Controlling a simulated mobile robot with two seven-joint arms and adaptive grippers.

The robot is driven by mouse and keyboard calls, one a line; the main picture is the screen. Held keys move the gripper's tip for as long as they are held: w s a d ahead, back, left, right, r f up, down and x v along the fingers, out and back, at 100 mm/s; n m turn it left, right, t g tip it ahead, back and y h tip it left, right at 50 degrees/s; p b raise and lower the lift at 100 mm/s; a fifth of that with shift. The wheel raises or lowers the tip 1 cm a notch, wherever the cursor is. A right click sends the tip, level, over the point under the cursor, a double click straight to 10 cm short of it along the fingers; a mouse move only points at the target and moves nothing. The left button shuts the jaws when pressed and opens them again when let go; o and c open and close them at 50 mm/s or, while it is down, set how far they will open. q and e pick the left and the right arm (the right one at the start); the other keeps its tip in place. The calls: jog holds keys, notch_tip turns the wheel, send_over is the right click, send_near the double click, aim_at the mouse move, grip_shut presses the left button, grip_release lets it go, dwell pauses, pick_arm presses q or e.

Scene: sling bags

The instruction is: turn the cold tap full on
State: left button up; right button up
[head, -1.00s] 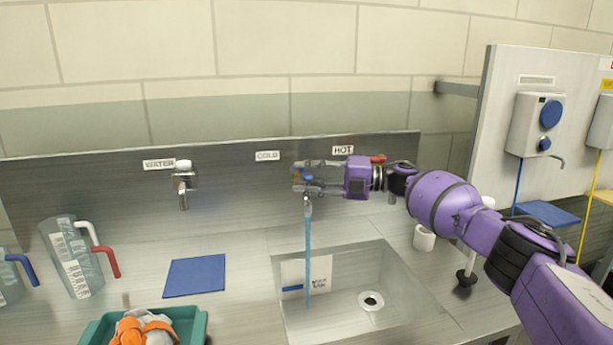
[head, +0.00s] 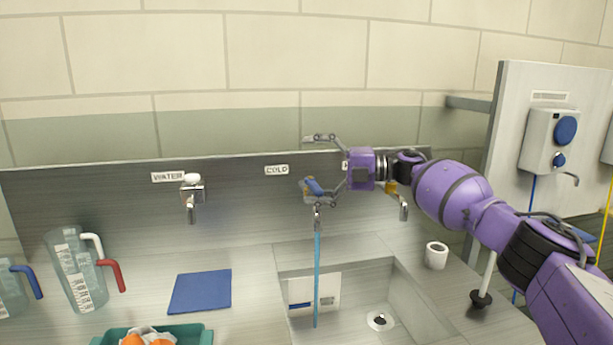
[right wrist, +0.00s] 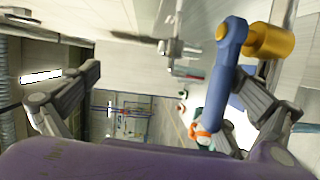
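The cold tap's blue lever (head: 314,187) is on the back panel under the COLD label (head: 276,170). A blue stream of water (head: 317,275) runs from its spout into the sink. My right gripper (head: 308,167) is open. Its upper finger is well above the lever, and its lower finger is close beside it; I cannot tell whether they touch. In the right wrist view the blue lever (right wrist: 228,75) and brass tap body (right wrist: 268,41) are near one of the spread fingers, and nothing is held. My left gripper is not in view.
The hot tap's spout (head: 403,208) is just right of my gripper, partly behind my arm. A WATER tap (head: 192,193) is to the left. The sink (head: 350,272) is below. Jugs (head: 78,270), a blue mat (head: 200,291) and a green tray (head: 205,337) are at the left; a white cup (head: 436,254) is at the right.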

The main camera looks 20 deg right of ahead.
jog(key=shift+d+r, duration=0.3)
jog(key=shift+r, duration=0.6)
jog(key=shift+s+d+r, duration=0.1)
jog(key=shift+s+r, duration=0.05)
jog(key=shift+s, duration=0.2)
jog(key=shift+c, duration=0.9)
jog(key=shift+s+d+f, duration=0.2)
jog(key=shift+s+d, duration=0.1)
jog(key=shift+d, duration=0.25)
jog(key=c, duration=0.3)
jog(key=shift+v, duration=1.85)
jog(key=shift+c, duration=0.7)
jog(key=shift+s+d+r, duration=0.1)
jog(key=shift+s+d, duration=0.2)
jog(key=shift+s, duration=0.25)
jog(key=shift+s+d, duration=0.3)
jog(key=shift+s, duration=0.2)
jog(key=c, duration=0.6)
jog(key=shift+s+d+f, duration=0.45)
jog(key=shift+s+d, duration=0.1)
jog(key=shift+d, duration=0.25)
jog(key=shift+w, duration=0.1)
